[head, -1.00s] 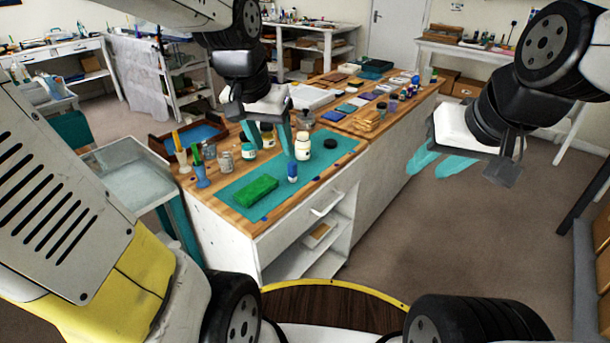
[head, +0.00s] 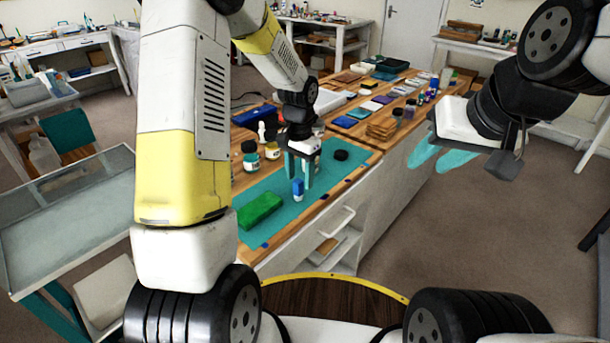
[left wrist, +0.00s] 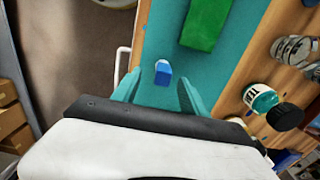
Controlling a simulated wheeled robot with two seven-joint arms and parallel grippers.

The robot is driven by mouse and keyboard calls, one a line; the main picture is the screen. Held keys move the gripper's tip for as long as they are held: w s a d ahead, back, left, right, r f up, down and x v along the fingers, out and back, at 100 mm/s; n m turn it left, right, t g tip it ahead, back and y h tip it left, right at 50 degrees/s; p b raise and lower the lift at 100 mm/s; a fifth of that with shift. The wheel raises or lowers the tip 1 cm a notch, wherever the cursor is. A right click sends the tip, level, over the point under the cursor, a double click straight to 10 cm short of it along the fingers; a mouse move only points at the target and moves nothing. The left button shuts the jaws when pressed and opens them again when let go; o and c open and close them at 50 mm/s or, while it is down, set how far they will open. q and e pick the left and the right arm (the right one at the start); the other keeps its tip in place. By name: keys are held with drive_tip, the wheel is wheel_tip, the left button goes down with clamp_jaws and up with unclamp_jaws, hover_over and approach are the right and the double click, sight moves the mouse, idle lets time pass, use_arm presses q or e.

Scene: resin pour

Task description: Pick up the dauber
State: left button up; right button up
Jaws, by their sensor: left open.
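The dauber (head: 298,189), a small bottle with a blue upper part, stands upright on the teal mat (head: 281,185). My left gripper (head: 302,177) is open above the mat, with its fingers down close to the dauber. In the left wrist view the dauber (left wrist: 162,72) shows between the two teal fingertips (left wrist: 159,77), with a gap on each side. I cannot tell whether the fingertips are level with it. My right gripper (head: 428,163) is open and empty, in the air to the right of the bench.
A green block (head: 260,210) lies on the mat left of the dauber. A black round lid (head: 341,155) lies behind it to the right. Labelled jars (head: 250,156) stand at the mat's left edge. My left arm hides the bench's left end.

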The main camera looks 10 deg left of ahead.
sight(298, 189)
use_arm(q)
drive_tip(key=f, duration=0.5)
drive_tip(key=shift+a+f, duration=0.15)
drive_tip(key=shift+a, duration=0.05)
drive_tip(key=shift+c, duration=0.2)
clamp_jaws()
